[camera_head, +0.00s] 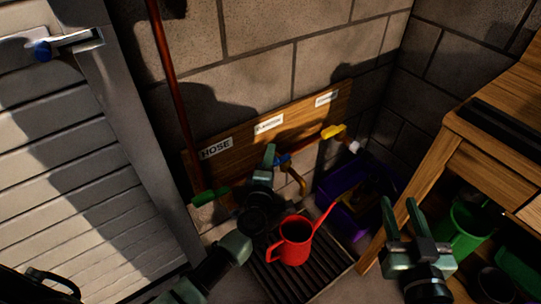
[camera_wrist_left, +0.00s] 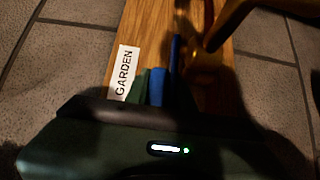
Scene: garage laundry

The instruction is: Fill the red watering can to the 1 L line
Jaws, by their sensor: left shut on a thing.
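The red watering can (camera_head: 291,247) stands upright on a dark slatted grate (camera_head: 315,281), its spout pointing up to the right. No 1 L line or water level can be made out. A brass tap (camera_head: 298,181) hangs above the can; I see no clear stream from it. My left gripper (camera_head: 272,157) is shut on the blue valve handle (camera_head: 284,159) at that tap. In the left wrist view the blue handle (camera_wrist_left: 157,87) shows by the fingers, beside the GARDEN label (camera_wrist_left: 124,74). My right gripper (camera_head: 401,207) is open and empty, right of the can.
A wooden board carries HOSE (camera_head: 216,148), GARDEN (camera_head: 269,124) and a third, unreadable label (camera_head: 326,98). A green handle (camera_head: 211,196) and a yellow handle (camera_head: 333,132) flank the blue one. A purple crate (camera_head: 345,218) stands behind the grate; a wooden bench (camera_head: 455,150) stands at right.

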